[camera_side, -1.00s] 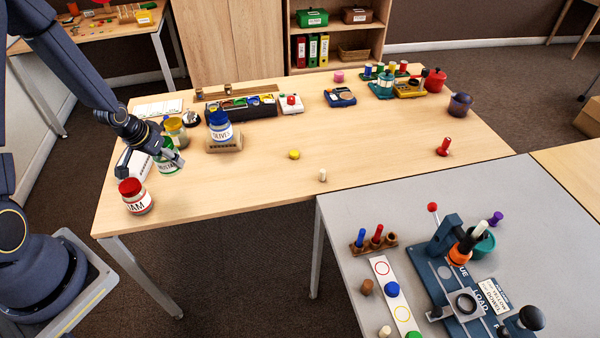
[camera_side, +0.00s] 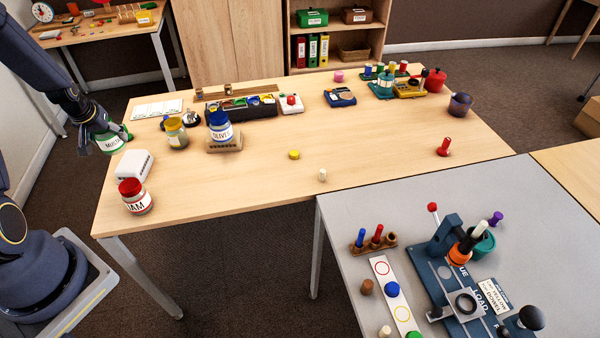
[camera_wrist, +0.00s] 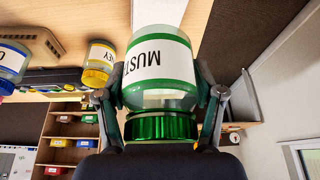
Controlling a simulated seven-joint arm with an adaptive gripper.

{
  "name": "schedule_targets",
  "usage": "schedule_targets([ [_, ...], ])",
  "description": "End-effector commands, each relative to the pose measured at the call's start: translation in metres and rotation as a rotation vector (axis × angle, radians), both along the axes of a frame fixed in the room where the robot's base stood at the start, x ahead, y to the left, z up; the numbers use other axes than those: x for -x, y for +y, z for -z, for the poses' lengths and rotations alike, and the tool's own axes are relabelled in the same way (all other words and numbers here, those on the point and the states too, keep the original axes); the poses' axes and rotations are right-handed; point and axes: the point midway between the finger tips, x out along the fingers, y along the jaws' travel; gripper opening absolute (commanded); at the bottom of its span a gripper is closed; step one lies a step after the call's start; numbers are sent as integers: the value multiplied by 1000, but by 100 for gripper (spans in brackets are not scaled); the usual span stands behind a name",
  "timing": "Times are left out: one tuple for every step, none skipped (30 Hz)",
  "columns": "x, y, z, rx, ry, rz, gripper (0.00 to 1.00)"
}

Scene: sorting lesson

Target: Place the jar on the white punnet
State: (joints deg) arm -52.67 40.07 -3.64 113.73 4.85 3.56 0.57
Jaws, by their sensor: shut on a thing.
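My gripper (camera_side: 114,132) is shut on a glass jar with a green lid and a label reading "MUST..." (camera_side: 110,144). The jar is up off the table, beyond its left edge. In the wrist view the jar (camera_wrist: 160,72) sits between my two fingers (camera_wrist: 160,108), with its green lid toward me and its label upside down. The white punnet (camera_side: 134,166) rests on the table's left end, below and to the right of the held jar. Nothing is seen on it.
A red-lidded JAM jar (camera_side: 135,197) stands just in front of the punnet. A yellow-lidded jar (camera_side: 176,133) and an OLIVES jar (camera_side: 220,129) on a tan punnet (camera_side: 224,146) stand to the right. The table's middle is mostly clear.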

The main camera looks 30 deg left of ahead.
Motion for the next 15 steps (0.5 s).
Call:
schedule_targets([
  [-5, 3, 15, 7, 6, 1, 26],
  [-9, 6, 20, 6, 6, 2, 26],
  [-14, 10, 27, 5, 5, 1, 26],
  [-17, 13, 31, 5, 4, 1, 26],
  [-19, 15, 35, 5, 4, 1, 26],
  [-22, 18, 39, 4, 4, 0, 26],
  [-23, 19, 42, 4, 4, 0, 26],
  [-25, 21, 43, 3, 3, 0, 26],
  [-26, 22, 45, 3, 3, 0, 26],
  [-27, 22, 47, 4, 4, 0, 26],
  [-28, 23, 49, 4, 4, 0, 26],
  [-31, 26, 53, 3, 3, 0, 26],
  [-31, 26, 58, 5, 5, 0, 26],
  [-31, 25, 63, 6, 6, 0, 26],
  [-30, 25, 70, 6, 6, 0, 26],
])
